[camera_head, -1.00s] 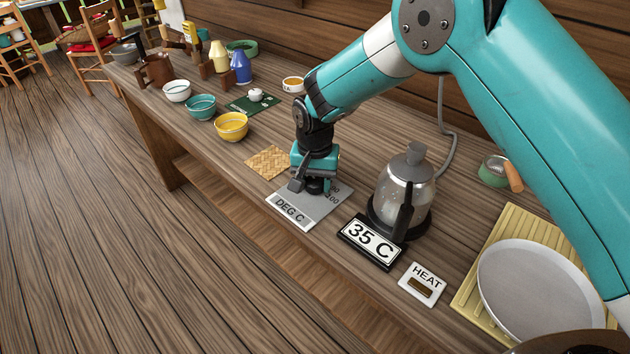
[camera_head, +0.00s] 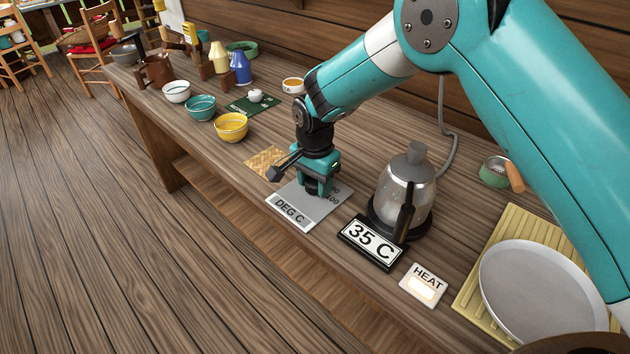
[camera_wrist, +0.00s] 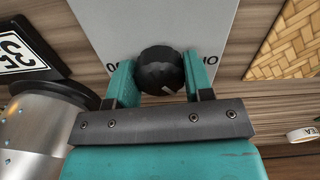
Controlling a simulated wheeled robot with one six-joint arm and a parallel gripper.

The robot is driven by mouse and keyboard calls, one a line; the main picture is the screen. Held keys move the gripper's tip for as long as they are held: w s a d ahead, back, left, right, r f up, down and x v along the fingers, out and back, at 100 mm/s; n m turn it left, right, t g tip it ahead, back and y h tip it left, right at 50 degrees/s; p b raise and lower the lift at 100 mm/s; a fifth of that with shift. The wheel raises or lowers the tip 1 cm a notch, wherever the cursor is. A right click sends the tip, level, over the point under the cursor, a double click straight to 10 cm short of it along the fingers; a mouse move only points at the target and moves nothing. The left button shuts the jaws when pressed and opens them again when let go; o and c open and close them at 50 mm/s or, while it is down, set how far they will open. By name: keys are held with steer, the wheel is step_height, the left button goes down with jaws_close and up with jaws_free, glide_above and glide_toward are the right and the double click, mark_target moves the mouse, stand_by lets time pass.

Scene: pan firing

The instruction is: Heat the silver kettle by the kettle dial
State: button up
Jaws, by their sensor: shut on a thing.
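The silver kettle (camera_head: 404,190) stands upright on its black base, with a dark handle facing the front. In the wrist view the kettle (camera_wrist: 40,138) shows at the left. The kettle dial is a black knob (camera_wrist: 160,68) on a grey plate (camera_head: 292,212) marked "DEG C". My gripper (camera_wrist: 160,80) points down over the plate, with its fingers shut on either side of the knob. In the head view my gripper (camera_head: 318,188) hides the knob. The display (camera_head: 370,242) in front of the kettle reads "35 C". The "HEAT" panel (camera_head: 424,284) has a bright, lit window.
A round grey plate (camera_head: 535,290) lies on a yellow slatted mat (camera_head: 470,290) at the right. A woven mat (camera_head: 262,160) lies just left of the dial plate. Yellow (camera_head: 231,127), teal and white bowls stand farther back. A cable runs behind the kettle.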

steer(key=shift+r, duration=0.1)
steer(key=o, duration=0.9)
steer(key=shift+r+b, duration=0.9)
steer(key=shift+r, duration=7.75)
steer(key=s+d+r+n+y, duration=0.2)
steer(key=s+d+r+n, duration=0.5)
steer(key=s, duration=0.3)
steer(key=s+d+f+n, duration=0.1)
steer(key=s+d+n, duration=0.1)
steer(key=s, duration=0.4)
steer(key=s+d+n+y, duration=0.1)
steer(key=s+d+n, duration=0.1)
steer(key=s, duration=0.4)
steer(key=s+d+f+n+y, duration=0.1)
steer(key=s+d+n, duration=0.1)
steer(key=s+n, duration=0.2)
steer(key=shift+s+d+f, duration=0.1)
steer(key=shift+s+f, duration=0.05)
steer(key=shift+s, duration=0.6)
steer(key=shift+s+d+f, duration=0.1)
steer(key=shift+s+f, duration=0.05)
steer(key=shift+s, duration=0.55)
